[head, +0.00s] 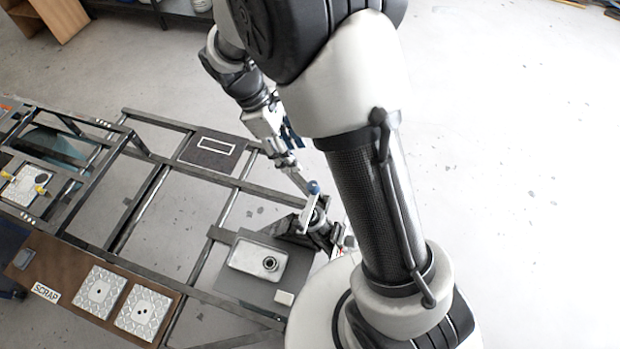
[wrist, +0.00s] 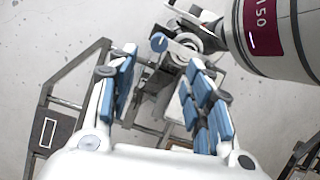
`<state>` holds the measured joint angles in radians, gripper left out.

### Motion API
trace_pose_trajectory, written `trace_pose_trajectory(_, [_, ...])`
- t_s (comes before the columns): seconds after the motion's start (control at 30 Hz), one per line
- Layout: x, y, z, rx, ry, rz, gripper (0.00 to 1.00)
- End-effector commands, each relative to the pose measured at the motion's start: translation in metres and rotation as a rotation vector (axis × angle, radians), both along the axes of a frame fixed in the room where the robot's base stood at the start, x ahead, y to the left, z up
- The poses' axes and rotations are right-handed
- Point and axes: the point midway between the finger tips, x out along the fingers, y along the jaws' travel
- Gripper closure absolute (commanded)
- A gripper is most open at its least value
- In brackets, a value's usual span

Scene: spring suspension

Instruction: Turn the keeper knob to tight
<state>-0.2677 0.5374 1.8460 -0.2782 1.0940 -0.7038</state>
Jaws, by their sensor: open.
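The keeper knob appears to be the small blue round knob (head: 313,187) on a pale, flat bar at the frame's right end, beside a dark upright mechanism. It also shows in the wrist view (wrist: 158,42), upper middle, just beyond the fingertips. My gripper (wrist: 163,60) is open, with blue-padded fingers spread left and right and nothing visible between the pads. In the head view my gripper (head: 289,150) is small and partly unclear, just above and left of the knob in the picture. Any tight marking is too small to read.
A brown board marked SCRAP (head: 62,262) holds two pale square plates. A white cylinder with a maroon band (wrist: 285,35) fills the wrist view's upper right. Open floor lies around.

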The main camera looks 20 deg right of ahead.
Motion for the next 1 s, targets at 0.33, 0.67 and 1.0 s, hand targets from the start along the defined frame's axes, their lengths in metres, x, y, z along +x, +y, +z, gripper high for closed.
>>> trace_pose_trajectory(0.33, [-0.019,-0.025,-0.074,0.0,0.003,-0.002,0.54])
trace_pose_trajectory(0.67, [-0.029,-0.039,-0.115,0.001,0.0,-0.002,0.54])
trace_pose_trajectory(1.0, [-0.03,-0.041,-0.12,0.0,-0.001,-0.002,0.54])
